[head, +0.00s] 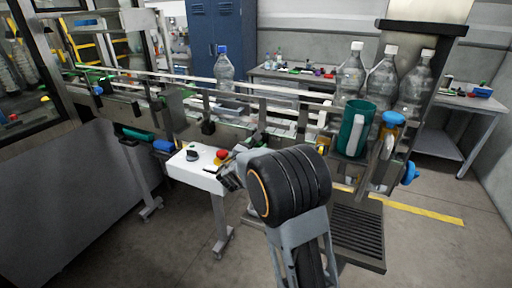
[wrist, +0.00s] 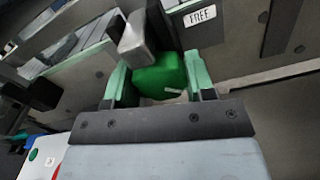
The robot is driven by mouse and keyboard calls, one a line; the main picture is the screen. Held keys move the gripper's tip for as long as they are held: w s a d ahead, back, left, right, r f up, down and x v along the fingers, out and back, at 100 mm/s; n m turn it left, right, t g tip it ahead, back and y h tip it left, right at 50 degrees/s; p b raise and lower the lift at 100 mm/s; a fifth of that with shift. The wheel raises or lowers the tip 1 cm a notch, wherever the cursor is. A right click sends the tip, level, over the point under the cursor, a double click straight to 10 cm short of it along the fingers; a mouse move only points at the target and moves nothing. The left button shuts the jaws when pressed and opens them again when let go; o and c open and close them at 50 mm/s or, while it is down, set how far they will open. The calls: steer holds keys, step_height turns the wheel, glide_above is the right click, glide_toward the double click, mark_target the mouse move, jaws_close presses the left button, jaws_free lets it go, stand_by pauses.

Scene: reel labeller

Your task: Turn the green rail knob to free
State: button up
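The green rail knob (wrist: 160,76) shows in the wrist view, with a short white mark on its lower right edge. My gripper (wrist: 158,82) has one pale green finger on each side of it. The knob nearly fills the space between the fingers. I cannot tell whether both fingers press on it. A FREE label (wrist: 200,15) is on the metal face, up and right of the knob. In the head view my gripper (head: 230,178) is at the near side of the conveyor, partly behind my arm, and I cannot make out the knob there.
A grey metal block (wrist: 133,38) stands close above the knob. A white control box (head: 196,168) with a red button is left of my gripper.

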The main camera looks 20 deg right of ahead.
steer(key=c, duration=0.4)
steer(key=shift+o, duration=0.2)
steer(key=n+p, duration=0.1)
steer(key=n, duration=0.1)
steer(key=shift+r+n, duration=0.1)
steer(key=shift+n, duration=1.2)
steer(key=o, duration=0.9)
steer(key=b+v, duration=0.1)
steer(key=v, duration=1.2)
steer(key=shift+s+a, duration=0.25)
steer(key=shift+a, duration=0.1)
